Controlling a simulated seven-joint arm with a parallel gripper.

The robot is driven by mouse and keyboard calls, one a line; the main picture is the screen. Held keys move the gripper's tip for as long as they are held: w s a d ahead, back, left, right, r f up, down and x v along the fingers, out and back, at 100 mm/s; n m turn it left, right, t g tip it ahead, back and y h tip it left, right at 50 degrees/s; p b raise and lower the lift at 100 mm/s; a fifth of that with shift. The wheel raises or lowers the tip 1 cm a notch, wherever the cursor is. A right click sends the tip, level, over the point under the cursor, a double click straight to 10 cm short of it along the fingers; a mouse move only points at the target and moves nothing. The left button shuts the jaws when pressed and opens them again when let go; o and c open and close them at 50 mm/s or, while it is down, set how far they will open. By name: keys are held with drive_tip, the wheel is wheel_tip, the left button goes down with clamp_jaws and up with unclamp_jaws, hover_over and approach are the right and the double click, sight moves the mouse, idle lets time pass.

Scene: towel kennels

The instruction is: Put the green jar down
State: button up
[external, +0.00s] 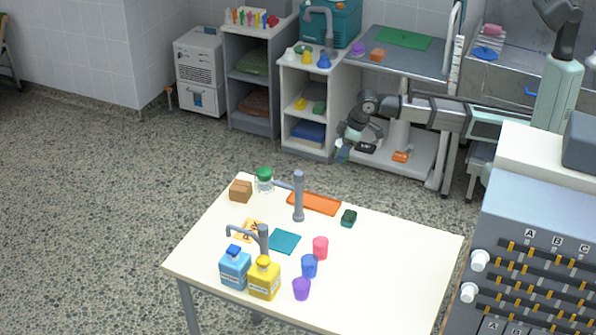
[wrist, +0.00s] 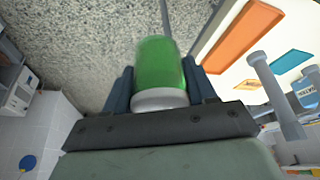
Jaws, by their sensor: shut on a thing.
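The green jar (wrist: 160,65) sits between the two dark fingers of my gripper (wrist: 160,85) in the wrist view. It has a green body and a pale grey-white band at the end near the palm. My gripper is shut on it. In the external view my gripper (external: 346,146) hangs in the air beyond the far edge of the white table. A small green-teal bit at its tip (external: 342,155) seems to be the jar, too small to tell surely.
The white table (external: 385,262) holds a green-lidded glass jar (external: 264,180), brown box (external: 241,191), orange tray (external: 314,203), dark green block (external: 348,218), teal mat (external: 285,241), bottles, cups and two grey taps. Its right part is clear. Shelves (external: 307,110) stand behind my gripper.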

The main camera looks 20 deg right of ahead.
sight(322, 207)
drive_tip(key=s+a+r+n+g+h, duration=0.25)
drive_tip(key=s+a+n+g, duration=0.35)
drive_tip(key=s+a+n, duration=0.8)
drive_tip(key=shift+w+d+f+n+t, duration=0.1)
drive_tip(key=shift+w+d+f+n, duration=0.3)
drive_tip(key=shift+f, duration=1.25)
drive_tip(key=shift+w+d+f+n+t, duration=0.15)
drive_tip(key=shift+d+f+n, duration=0.25)
drive_tip(key=shift+f, duration=1.3)
drive_tip(key=shift+w+d+f+n+t, duration=0.1)
drive_tip(key=shift+w+d+f+n, duration=0.35)
drive_tip(key=shift+f, duration=1.2)
drive_tip(key=shift+s+f, duration=0.1)
drive_tip(key=shift+f, duration=0.05)
drive_tip(key=o, duration=0.9)
drive_tip(key=shift+o, duration=0.2)
drive_tip(key=v, duration=1.2)
drive_tip(key=shift+d, duration=0.2)
